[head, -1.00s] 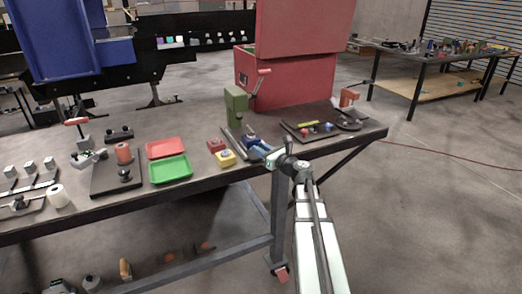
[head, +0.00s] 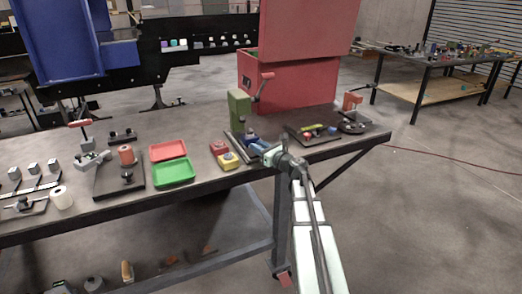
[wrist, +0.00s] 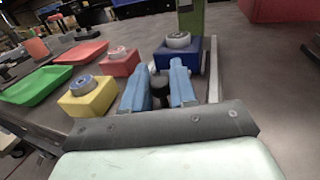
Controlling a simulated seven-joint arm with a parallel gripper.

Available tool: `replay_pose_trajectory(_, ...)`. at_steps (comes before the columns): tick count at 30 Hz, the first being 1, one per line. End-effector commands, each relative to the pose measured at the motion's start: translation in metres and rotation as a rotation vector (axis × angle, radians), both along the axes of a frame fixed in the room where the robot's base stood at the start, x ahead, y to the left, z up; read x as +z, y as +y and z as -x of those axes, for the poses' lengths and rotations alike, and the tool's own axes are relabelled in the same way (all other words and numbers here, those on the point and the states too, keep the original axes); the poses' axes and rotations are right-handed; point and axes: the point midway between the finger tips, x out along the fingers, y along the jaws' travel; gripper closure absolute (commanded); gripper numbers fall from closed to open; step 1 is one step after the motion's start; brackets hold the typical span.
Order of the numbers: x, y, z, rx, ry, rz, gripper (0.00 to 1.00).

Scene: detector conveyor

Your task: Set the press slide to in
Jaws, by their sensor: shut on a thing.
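The press has a green column (head: 240,108) at the back of the workbench, its foot also showing at the top of the wrist view (wrist: 191,18). In front of the column, the blue press slide (wrist: 201,60) carries a round grey piece (wrist: 178,40) and sits beside a light metal rail (wrist: 213,75). A black knob (wrist: 160,86) stands at the slide's near side. My gripper (wrist: 160,80) has blue fingers on either side of this knob and is shut on it. In the head view my gripper (head: 262,149) partly hides the slide.
A yellow block (wrist: 88,103) and a red block (wrist: 119,66) with round tops stand close left of my gripper. Green (head: 174,173) and red (head: 167,150) trays lie farther left. A dark board (head: 325,138) with small parts lies to the right.

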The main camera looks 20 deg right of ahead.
Motion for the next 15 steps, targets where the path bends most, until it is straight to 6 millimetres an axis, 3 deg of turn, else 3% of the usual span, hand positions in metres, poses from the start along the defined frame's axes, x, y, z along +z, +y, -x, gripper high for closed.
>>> replay_pose_trajectory(2, 0.0001, -0.0001, 0.0006, -0.001, 0.0, 0.0, 1.0)
replay_pose_trajectory(3, 0.0001, -0.0001, 0.0006, -0.001, 0.0, 0.0, 0.71)
replay_pose_trajectory(6, 0.0001, -0.0001, 0.0007, -0.001, 0.0, 0.0, 0.62)
replay_pose_trajectory(9, 0.0, -0.0001, 0.0007, -0.001, 0.0, 0.0, 0.55)
replay_pose_trajectory(15, 0.0, -0.0002, 0.0011, -0.001, 0.0, 0.0, 0.55)
